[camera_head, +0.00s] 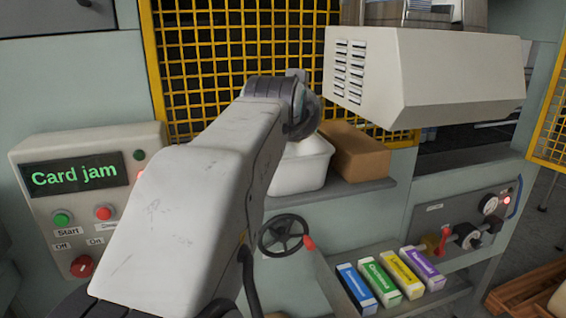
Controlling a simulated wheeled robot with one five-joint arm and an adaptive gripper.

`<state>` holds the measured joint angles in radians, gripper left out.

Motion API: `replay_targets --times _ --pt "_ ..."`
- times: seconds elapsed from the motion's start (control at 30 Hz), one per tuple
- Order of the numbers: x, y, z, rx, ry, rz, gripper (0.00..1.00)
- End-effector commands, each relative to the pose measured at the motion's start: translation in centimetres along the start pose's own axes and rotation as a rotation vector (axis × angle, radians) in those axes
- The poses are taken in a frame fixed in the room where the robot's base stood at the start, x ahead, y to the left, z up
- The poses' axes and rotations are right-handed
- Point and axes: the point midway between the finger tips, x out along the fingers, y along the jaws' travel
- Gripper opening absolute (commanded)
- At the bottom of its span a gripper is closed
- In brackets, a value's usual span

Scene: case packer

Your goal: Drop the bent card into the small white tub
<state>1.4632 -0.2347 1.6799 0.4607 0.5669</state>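The small white tub (296,176) stands on the grey ledge of the machine, partly behind my arm. A pale rounded shape shows at its top, and I cannot tell what it is. I do not see the bent card. My arm reaches up from the lower left to a dark joint near the middle of the picture, just above and left of the tub. My gripper's fingers do not show, so I cannot tell what they hold.
A brown cardboard box (354,152) stands right of the tub. A beige vented hood (425,80) overhangs to the right, before a yellow mesh guard (230,60). A "Card jam" display (75,174), a handwheel (284,235) and several coloured cartons (381,281) are nearby.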

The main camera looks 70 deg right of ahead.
Motion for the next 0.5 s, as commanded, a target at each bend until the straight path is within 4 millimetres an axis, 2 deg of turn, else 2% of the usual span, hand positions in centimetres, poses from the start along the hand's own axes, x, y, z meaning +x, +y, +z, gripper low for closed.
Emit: replay_targets --times 0.43,0.47,0.5 --pt "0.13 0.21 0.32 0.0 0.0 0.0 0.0" --pt "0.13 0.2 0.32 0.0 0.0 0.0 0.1" --pt "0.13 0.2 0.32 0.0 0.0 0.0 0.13"
